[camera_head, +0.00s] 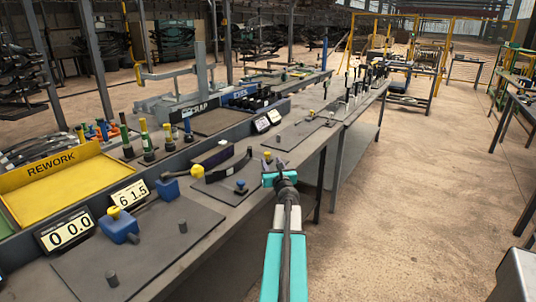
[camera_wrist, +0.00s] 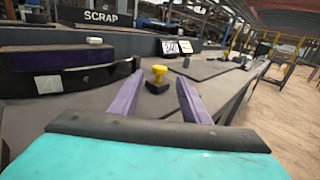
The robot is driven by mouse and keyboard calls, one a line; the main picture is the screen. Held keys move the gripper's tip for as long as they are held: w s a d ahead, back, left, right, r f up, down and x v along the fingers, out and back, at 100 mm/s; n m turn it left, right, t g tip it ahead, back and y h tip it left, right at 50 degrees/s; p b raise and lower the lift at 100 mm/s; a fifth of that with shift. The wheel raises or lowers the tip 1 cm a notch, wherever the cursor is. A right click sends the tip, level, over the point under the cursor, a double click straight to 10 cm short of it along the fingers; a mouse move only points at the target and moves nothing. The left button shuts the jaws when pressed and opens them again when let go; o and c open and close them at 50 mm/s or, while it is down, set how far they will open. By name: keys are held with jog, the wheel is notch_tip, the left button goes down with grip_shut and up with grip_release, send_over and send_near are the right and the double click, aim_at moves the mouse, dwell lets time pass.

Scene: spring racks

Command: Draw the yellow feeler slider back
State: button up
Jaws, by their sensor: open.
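In the wrist view my gripper (camera_wrist: 158,86) shows two purple fingers spread apart. Whether the knob's base runs in a track cannot be told.
Blue blocks with yellow knobs (camera_head: 119,225), a display reading 61.5 (camera_head: 129,194) and a yellow REWORK tray (camera_head: 60,183) are left. The SCRAP bin (camera_head: 199,110) is behind. Open floor (camera_head: 420,190) lies right.

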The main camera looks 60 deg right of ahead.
aim_at(268, 154)
jog(key=shift+p+x, duration=0.5)
jog(key=shift+x, duration=4.1)
jog(key=shift+f, duration=0.1)
grip_shut()
